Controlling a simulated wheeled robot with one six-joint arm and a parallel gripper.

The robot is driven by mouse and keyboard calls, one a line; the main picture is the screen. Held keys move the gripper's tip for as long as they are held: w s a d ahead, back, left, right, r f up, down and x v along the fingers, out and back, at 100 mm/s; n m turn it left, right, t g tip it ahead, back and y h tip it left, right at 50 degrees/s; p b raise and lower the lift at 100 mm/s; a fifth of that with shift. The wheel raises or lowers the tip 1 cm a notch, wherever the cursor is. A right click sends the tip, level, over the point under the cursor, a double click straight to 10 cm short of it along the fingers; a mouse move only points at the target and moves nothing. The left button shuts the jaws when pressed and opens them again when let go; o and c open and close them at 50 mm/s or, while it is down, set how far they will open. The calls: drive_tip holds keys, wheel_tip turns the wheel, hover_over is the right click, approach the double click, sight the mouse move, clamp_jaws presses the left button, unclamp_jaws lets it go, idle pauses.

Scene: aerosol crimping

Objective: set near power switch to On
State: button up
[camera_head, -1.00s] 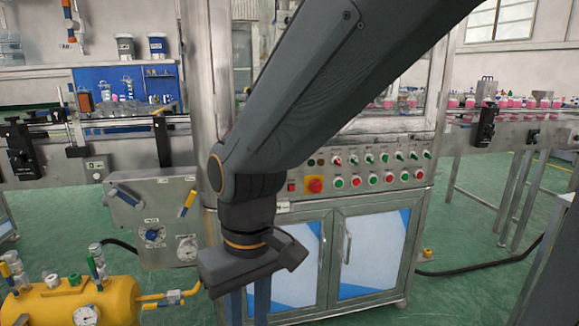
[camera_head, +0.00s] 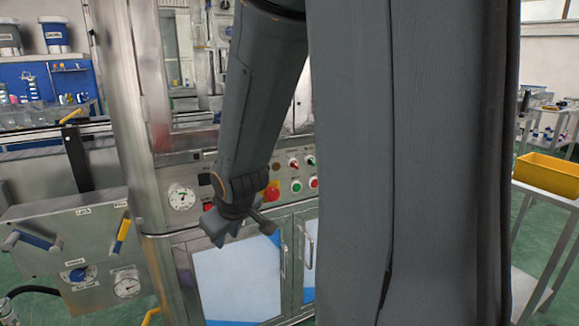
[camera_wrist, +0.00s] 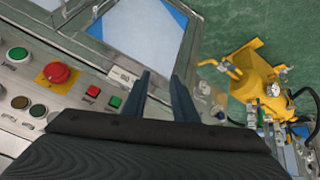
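The steel machine's control panel (camera_head: 285,178) shows partly behind my arm in the head view.
A red emergency button on yellow (camera_wrist: 57,72) lies close to the small controls; it also shows in the head view (camera_head: 271,193). A grey box (camera_head: 98,215) with handles and dials stands at left. A yellow tank (camera_wrist: 262,88) is at right in the wrist view.

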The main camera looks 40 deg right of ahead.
drive_tip(key=w+d+t+h, duration=0.1)
drive_tip(key=w+d+t, duration=0.25)
drive_tip(key=d, duration=0.65)
drive_tip(key=n+t+h+p, duration=0.1)
drive_tip(key=t+h+p, duration=0.1)
drive_tip(key=t, duration=0.5)
approach(297, 166)
drive_tip(key=shift+x, duration=4.05)
clamp_jaws()
